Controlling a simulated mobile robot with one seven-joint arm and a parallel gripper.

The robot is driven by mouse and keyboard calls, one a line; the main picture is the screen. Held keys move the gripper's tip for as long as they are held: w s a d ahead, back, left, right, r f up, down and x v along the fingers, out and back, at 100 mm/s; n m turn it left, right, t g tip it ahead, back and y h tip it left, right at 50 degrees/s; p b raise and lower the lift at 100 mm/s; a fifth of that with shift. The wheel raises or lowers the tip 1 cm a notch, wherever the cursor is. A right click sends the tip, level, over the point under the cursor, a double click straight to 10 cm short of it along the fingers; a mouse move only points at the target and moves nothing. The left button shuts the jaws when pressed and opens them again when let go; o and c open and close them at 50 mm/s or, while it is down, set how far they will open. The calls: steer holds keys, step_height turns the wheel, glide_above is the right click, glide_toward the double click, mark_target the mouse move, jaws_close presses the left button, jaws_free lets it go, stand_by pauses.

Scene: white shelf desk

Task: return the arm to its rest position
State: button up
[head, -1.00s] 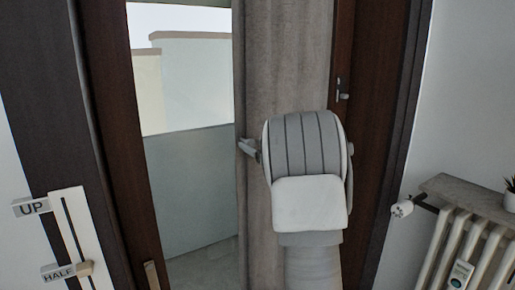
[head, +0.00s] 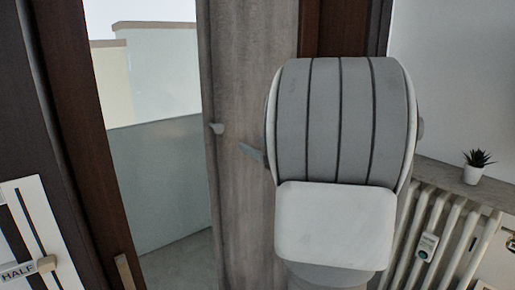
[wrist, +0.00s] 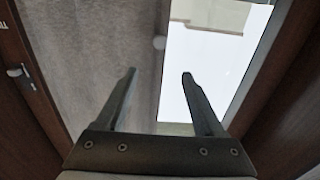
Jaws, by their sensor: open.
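My arm (head: 340,125) stands raised in the right middle of the head view, its grey ribbed and white link facing the camera and much of the gripper hidden behind it. In the wrist view my gripper (wrist: 159,74) is open, with its two dark fingers apart and nothing between them. In the head view a slim grey finger-like part (head: 252,154) sticks out left of the arm, in front of the grey curtain-like panel (head: 240,70).
A glass pane (head: 160,175) in a dark wooden frame (head: 75,130) is at left. A small pale knob (head: 217,128) shows on the grey panel. A lever panel marked HALF (head: 18,272) is at lower left. A radiator (head: 440,225) with a potted plant (head: 475,168) above it stands at right.

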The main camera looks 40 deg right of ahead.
steer(key=shift+s, duration=0.2)
stand_by(0.4)
steer(key=s+a+r+m+g+h, duration=0.15)
steer(key=a+g+h, duration=0.25)
steer(key=a, duration=0.8)
steer(key=s+a+f+g+y, duration=0.2)
steer(key=s+a+f+g, duration=0.2)
steer(key=s+a, duration=0.4)
steer(key=s+a+f+n+g+y, duration=0.1)
steer(key=s+a+f+g, duration=0.3)
steer(key=s, duration=0.9)
steer(key=a+f+y, duration=0.1)
steer(key=a+f, duration=0.2)
steer(key=a, duration=0.2)
steer(key=shift+f, duration=0.15)
